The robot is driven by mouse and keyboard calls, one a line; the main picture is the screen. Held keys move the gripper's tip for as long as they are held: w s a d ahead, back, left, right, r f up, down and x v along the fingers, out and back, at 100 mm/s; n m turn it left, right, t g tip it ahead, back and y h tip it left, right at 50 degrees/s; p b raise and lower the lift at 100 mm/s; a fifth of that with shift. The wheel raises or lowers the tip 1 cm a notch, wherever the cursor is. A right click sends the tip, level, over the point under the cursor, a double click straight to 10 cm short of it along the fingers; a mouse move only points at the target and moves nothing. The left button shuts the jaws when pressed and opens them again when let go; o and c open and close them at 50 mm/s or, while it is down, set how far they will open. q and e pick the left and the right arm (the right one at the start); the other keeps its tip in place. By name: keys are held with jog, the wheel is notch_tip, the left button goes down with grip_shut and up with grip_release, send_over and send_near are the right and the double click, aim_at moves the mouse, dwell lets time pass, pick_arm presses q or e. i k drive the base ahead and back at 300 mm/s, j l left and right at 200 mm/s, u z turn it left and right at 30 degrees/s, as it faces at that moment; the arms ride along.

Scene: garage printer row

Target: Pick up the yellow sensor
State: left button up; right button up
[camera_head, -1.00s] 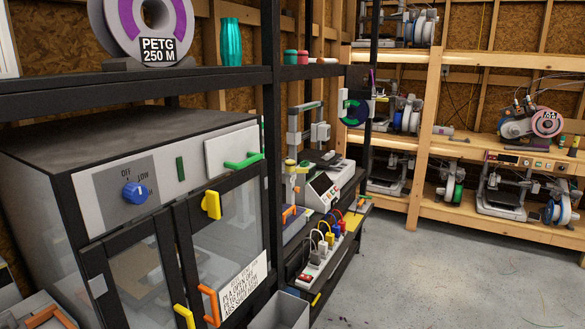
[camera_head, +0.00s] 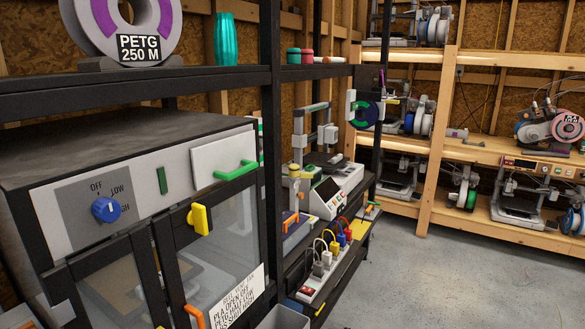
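A yellow block with a small rounded knob (camera_head: 199,219) is on the upper frame of the dark, glass-fronted cabinet door (camera_head: 218,240). It looks like the yellow sensor, though I cannot tell for certain. It sits below the green handle (camera_head: 236,170) and to the right of the blue dial (camera_head: 106,210). Neither of my grippers is in view.
A dark shelf (camera_head: 190,86) runs above the cabinet, with a spool (camera_head: 138,45) and a teal vase (camera_head: 226,40) on it. A power strip with several plugs (camera_head: 318,275) lies beyond the black post. Grey floor (camera_head: 430,285) is clear at right.

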aim_at(294, 169)
jog(key=i+l+u, duration=0.1)
jog(key=i+l, duration=0.2)
jog(key=i+l+u, duration=0.1)
jog(key=i+l, duration=0.25)
jog(key=i+l+u, duration=0.1)
jog(key=i+l, duration=0.3)
jog(key=i+l+u, duration=0.1)
jog(key=i+l, duration=0.3)
jog(key=i+l+u, duration=0.1)
jog(key=i+l, duration=0.2)
jog(key=l, duration=0.15)
jog(key=i+l+u, duration=0.1)
jog(key=i+l, duration=0.2)
jog(key=l, duration=0.15)
jog(key=i+l+u, duration=0.1)
jog(key=i+l, duration=0.2)
jog(key=l, duration=0.15)
